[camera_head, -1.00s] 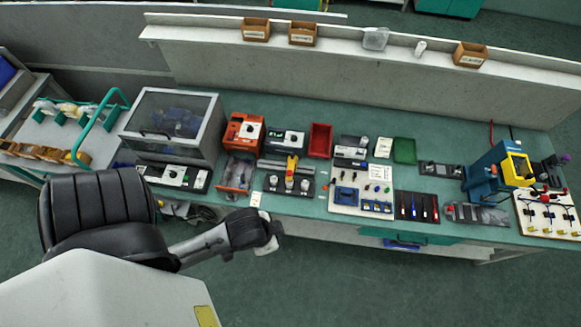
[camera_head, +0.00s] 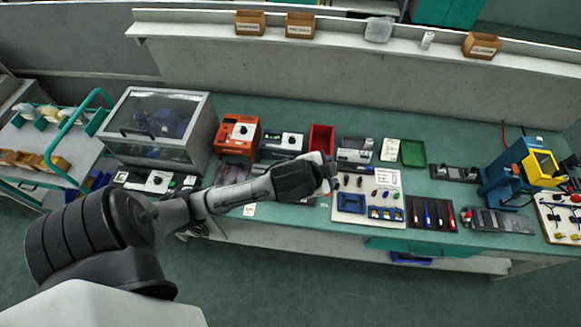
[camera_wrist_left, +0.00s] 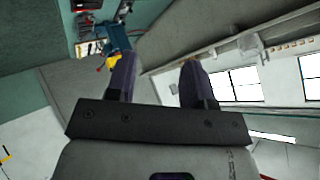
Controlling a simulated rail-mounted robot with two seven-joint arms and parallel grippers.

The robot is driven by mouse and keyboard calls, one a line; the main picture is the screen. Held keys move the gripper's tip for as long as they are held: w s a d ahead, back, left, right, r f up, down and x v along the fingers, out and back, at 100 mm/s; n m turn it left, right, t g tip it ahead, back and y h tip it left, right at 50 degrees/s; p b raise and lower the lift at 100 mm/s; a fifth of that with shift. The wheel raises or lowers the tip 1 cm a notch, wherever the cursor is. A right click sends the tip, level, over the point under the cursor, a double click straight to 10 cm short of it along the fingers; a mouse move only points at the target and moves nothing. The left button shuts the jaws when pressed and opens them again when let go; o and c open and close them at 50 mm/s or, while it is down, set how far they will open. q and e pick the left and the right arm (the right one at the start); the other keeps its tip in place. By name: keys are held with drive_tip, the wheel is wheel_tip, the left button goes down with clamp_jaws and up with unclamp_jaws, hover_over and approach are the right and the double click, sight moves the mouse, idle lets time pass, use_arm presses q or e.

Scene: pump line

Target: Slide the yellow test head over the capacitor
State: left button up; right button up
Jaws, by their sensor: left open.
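My left arm comes in from the left in the head view, and its gripper (camera_head: 329,172) is above the bench's front part, left of the white parts board. In the left wrist view the two fingers (camera_wrist_left: 158,76) are apart with nothing between them. The small slide fixture with a yellow block, visible earlier, is hidden behind my left forearm and gripper. A larger yellow frame (camera_head: 543,166) sits on the blue machine (camera_head: 508,170) at the right, and also shows in the left wrist view (camera_wrist_left: 113,62). I cannot pick out the capacitor. My right gripper is not in view.
The white board (camera_head: 352,205) with small parts lies right of the gripper. A red bin (camera_head: 321,139), a green tray (camera_head: 413,153) and an orange unit (camera_head: 238,135) stand behind. A clear-lidded box (camera_head: 160,125) stands left. Screwdrivers lie on a dark mat (camera_head: 431,224).

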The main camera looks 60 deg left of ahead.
use_arm(q)
drive_tip(key=w+a+f+y+b, duration=0.2)
drive_tip(key=w+a+b, duration=0.3)
drive_tip(key=w+a, duration=0.25)
drive_tip(key=n+g+h+b, duration=0.4)
drive_tip(key=n+g, duration=0.5)
drive_tip(key=n, duration=1)
hover_over(290, 155)
drive_tip(key=p, duration=0.1)
wheel_tip(290, 155, down, 11)
drive_tip(key=shift+h, duration=0.4)
wheel_tip(290, 155, down, 11)
drive_tip(key=shift+d+r, duration=0.1)
drive_tip(key=shift+f+b, duration=0.35)
drive_tip(key=shift+f, duration=0.8)
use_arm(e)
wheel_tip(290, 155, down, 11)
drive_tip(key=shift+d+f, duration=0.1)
